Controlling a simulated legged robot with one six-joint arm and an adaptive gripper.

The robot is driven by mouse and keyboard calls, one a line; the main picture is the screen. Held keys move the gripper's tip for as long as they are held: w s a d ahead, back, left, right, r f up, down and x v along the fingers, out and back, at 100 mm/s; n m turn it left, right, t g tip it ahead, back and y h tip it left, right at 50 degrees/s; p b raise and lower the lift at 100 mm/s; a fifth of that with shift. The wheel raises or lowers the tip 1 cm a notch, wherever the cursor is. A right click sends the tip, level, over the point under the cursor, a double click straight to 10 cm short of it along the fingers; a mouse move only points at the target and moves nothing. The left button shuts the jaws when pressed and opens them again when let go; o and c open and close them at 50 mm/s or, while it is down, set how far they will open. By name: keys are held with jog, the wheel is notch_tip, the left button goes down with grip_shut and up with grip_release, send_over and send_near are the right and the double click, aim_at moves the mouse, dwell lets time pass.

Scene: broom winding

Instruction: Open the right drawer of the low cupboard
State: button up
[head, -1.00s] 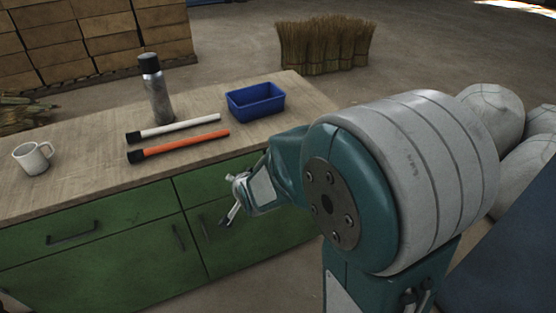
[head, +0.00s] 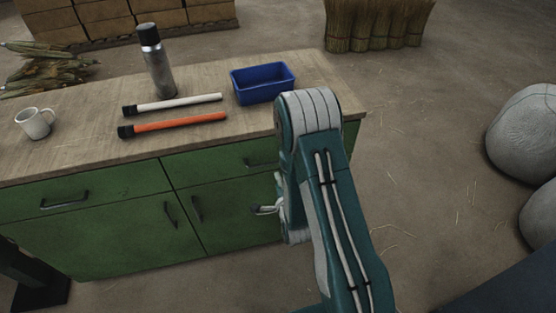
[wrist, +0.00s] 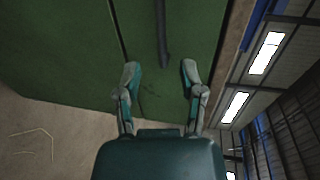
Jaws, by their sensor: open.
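The low cupboard (head: 100,240) is green with a wooden top. Its right drawer (head: 215,166) is shut, with a dark bar handle (head: 258,162) partly behind my arm. My gripper (head: 262,210) shows small beside my arm, in front of the right door and below the drawer handle in the picture. In the wrist view my gripper (wrist: 160,75) is open and empty, its two fingers apart and facing the green front. The dark handle (wrist: 162,35) appears between and beyond the fingertips. I cannot tell the gap in depth.
On the top stand a mug (head: 35,122), a flask (head: 157,62), a white stick (head: 175,103), an orange stick (head: 175,124) and a blue bin (head: 262,83). Straw bundles (head: 375,25) stand behind. Pale sacks (head: 525,130) lie right. Floor right of the cupboard is clear.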

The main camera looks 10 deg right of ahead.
aim_at(267, 164)
jog(key=x, duration=1)
jog(key=shift+w+a, duration=0.15)
jog(key=shift+w, duration=0.1)
jog(key=shift+a, duration=0.5)
jog(key=shift+c, duration=0.7)
jog(key=c, duration=0.5)
jog(key=shift+d, duration=0.3)
grip_shut()
